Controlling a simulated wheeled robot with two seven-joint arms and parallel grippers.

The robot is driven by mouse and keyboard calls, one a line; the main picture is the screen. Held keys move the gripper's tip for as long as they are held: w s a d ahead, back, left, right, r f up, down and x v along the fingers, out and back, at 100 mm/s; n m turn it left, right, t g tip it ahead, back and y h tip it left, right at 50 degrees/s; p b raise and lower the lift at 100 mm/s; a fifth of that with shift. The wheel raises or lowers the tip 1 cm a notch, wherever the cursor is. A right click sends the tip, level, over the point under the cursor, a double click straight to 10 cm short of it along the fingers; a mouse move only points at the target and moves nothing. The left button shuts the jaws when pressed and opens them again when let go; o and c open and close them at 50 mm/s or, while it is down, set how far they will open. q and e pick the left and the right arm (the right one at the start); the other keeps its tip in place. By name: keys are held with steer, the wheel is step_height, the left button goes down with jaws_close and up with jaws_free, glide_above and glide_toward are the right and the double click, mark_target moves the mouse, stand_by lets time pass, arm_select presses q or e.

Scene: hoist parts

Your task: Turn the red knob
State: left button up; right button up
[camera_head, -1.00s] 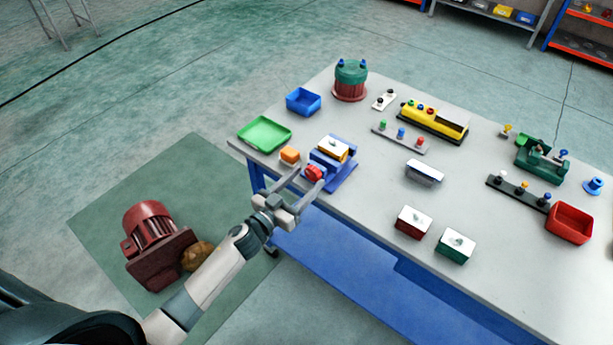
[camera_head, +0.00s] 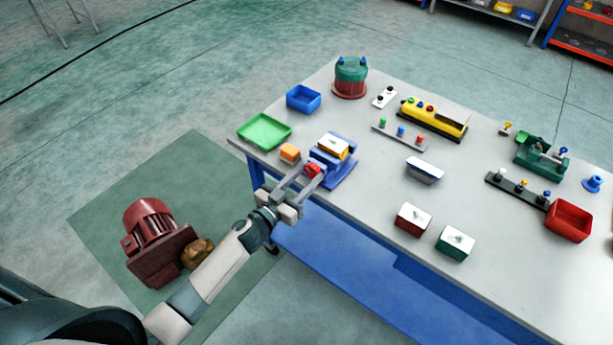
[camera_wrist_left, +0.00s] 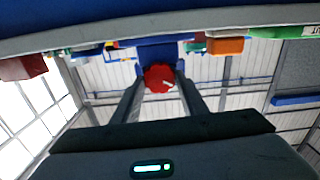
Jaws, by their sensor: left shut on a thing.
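The red knob (camera_head: 312,169) sits on the front of a blue device (camera_head: 343,170) near the table's left front edge. In the left wrist view the fingers (camera_wrist_left: 160,84) lie left and right of the knob. My right gripper is not in view.
An orange block (camera_head: 289,152) and a green tray (camera_head: 265,131) are left of the device. A blue bin (camera_head: 303,99) stands behind. Red (camera_head: 412,219) and green (camera_head: 455,243) boxes are to the right. A red motor (camera_head: 150,232) is on the floor mat.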

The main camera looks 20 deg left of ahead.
arm_select(q)
steer(key=shift+m, duration=0.4)
steer(key=m, duration=0.3)
steer(key=shift+b, duration=0.3)
steer(key=m, duration=0.4)
steer(key=shift+f+b, duration=0.1)
steer(key=shift+b, duration=0.3)
steer(key=m+b, duration=0.1)
steer(key=m, duration=0.3)
steer(key=shift+d+m, duration=0.1)
steer(key=shift+m, duration=0.2)
steer(key=shift+m+b, duration=0.45)
steer(key=shift+m, duration=1.55)
steer(key=o, duration=1)
steer(key=shift+o, duration=0.2)
